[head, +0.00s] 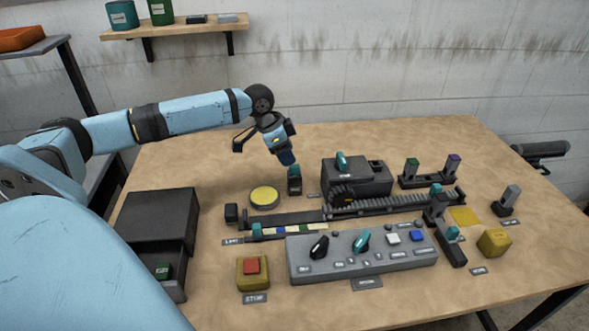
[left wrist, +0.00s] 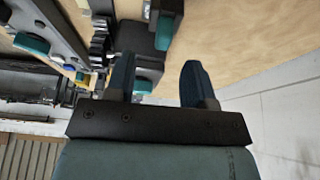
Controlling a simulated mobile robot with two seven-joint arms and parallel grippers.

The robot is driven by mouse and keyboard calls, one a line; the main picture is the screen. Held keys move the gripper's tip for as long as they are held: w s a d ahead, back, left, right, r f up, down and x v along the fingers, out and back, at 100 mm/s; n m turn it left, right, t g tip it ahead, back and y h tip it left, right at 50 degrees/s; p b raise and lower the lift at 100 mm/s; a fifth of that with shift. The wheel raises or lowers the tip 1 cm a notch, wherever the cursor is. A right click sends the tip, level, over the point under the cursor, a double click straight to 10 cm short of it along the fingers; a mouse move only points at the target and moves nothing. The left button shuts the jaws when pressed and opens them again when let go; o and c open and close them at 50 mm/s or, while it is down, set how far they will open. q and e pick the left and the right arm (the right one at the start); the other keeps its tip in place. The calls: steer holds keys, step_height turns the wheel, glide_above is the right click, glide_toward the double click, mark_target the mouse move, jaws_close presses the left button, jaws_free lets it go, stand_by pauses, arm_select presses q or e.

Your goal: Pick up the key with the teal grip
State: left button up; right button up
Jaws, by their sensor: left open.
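A dark upright holder (head: 295,187) stands on the table behind the long rail. A teal part (head: 293,170) shows at its top and looks like the teal grip of the key; the key's shaft is hidden. My left gripper (head: 287,160) is just above it, pointing down, with open fingers. In the left wrist view, my left gripper's two fingers (left wrist: 160,75) are apart with nothing between them. A teal piece (left wrist: 164,32) on a dark body shows beyond the fingertips, apart from them. My right gripper is not seen.
A dark box with a teal knob (head: 341,162) stands right of the gripper. A yellow disc (head: 264,196) lies to the left. A toothed rail (head: 395,202) and grey control panel (head: 360,256) are in front. The table behind the gripper is clear.

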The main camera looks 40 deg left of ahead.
mark_target(294, 166)
arm_select(q)
steer(key=shift+a+x, duration=0.2)
steer(key=shift+x, duration=2.55)
steer(key=shift+w, duration=0.1)
jaws_close()
steer(key=shift+r, duration=0.1)
step_height(294, 166, up, 20)
steer(key=p, duration=0.1)
